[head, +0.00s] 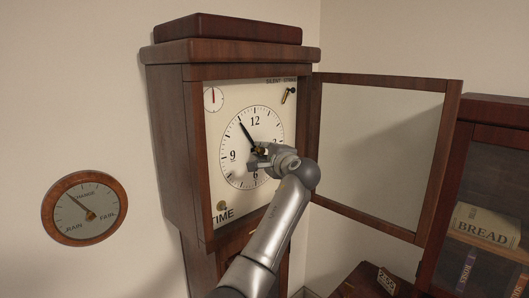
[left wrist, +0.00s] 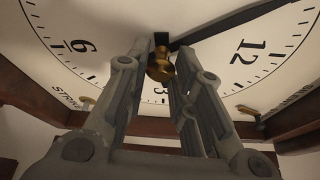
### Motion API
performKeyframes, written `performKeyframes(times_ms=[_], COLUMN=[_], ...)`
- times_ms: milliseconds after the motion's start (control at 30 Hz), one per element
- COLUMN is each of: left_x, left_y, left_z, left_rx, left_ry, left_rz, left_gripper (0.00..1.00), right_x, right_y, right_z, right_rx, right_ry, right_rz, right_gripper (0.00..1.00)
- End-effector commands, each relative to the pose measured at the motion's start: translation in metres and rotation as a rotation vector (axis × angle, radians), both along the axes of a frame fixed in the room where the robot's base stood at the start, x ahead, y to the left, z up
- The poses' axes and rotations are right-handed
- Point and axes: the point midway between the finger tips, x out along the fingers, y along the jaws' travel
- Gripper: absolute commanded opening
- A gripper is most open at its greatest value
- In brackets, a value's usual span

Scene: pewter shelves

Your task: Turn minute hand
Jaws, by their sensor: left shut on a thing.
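A tall wooden clock has a white dial (head: 231,185) with its glazed door (head: 384,155) swung open to the right. The dark minute hand (head: 246,131) points up and left, near 11. In the left wrist view the minute hand (left wrist: 235,24) slants to the upper right, past the 12. A brass hub (left wrist: 160,65) shows between the two fingers. My left gripper (head: 262,156) is at the dial's centre, shut on the hub end of the minute hand (left wrist: 161,40). The fingers hide the exact contact, and the arm covers the dial's lower right. My right gripper is out of view.
A round wooden barometer (head: 85,207) hangs on the wall at left. A glass-fronted cabinet with a bread box (head: 484,226) stands at right. A small chime lever (head: 288,95) sits at the dial's top right.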

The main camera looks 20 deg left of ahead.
Motion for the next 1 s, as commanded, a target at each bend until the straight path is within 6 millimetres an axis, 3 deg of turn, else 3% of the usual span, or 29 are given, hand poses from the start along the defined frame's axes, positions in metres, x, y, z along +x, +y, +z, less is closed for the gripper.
performKeyframes(times_ms=[100,133,300,667,1000], left_x=[0.000,0.000,0.000,-0.001,-0.033], left_y=[0.000,0.000,0.000,-0.002,-0.036], left_z=[-0.001,-0.001,-0.001,0.000,0.003], left_rx=[-0.001,-0.001,0.000,0.000,-0.002], left_ry=[0.001,0.001,0.000,-0.001,-0.003], left_rz=[-0.001,-0.001,-0.001,-0.002,-0.004], left_gripper=[0.00,0.25,0.45,0.45,0.45], right_x=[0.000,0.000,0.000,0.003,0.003], right_y=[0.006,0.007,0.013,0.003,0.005], right_z=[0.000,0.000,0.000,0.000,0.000], right_rx=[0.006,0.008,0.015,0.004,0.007], right_ry=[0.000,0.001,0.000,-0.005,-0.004], right_rz=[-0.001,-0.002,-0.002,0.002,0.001], right_gripper=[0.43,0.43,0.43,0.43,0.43])
